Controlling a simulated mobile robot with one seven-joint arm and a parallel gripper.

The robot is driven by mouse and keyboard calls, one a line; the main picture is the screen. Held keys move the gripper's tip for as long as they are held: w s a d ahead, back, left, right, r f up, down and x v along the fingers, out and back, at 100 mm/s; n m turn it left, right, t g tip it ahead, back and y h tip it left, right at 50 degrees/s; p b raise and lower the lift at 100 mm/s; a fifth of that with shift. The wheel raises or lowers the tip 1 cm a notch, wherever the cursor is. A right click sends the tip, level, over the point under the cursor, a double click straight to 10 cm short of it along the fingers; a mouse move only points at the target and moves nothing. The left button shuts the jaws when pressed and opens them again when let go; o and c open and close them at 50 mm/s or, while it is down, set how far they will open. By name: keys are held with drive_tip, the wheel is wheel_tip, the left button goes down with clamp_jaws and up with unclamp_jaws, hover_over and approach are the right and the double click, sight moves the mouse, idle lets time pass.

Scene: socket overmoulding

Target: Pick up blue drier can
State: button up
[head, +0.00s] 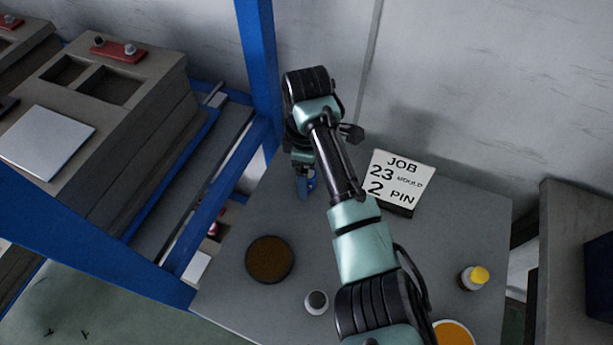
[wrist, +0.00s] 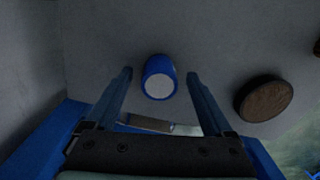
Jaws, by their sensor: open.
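The blue drier can (wrist: 159,77) has a pale round end and shows in the wrist view, ahead of my gripper between the lines of its two fingers. My gripper (wrist: 159,74) is open, with one finger on each side of the can and a visible gap to both. I cannot tell from this view how far the can is from the fingertips in depth. In the head view my gripper (head: 305,187) points down over the back left of the grey table, and my arm and the fingers largely hide the can.
A dark brown round disc (head: 270,259) lies on the grey table (head: 225,280). A grey-topped jar (head: 316,302), a yellow-capped bottle (head: 474,278) and an orange round item (head: 453,335) are nearer the front. A job sign (head: 398,180) stands right of my arm. A blue post (head: 258,60) rises at left.

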clamp_jaws()
idle(0.4)
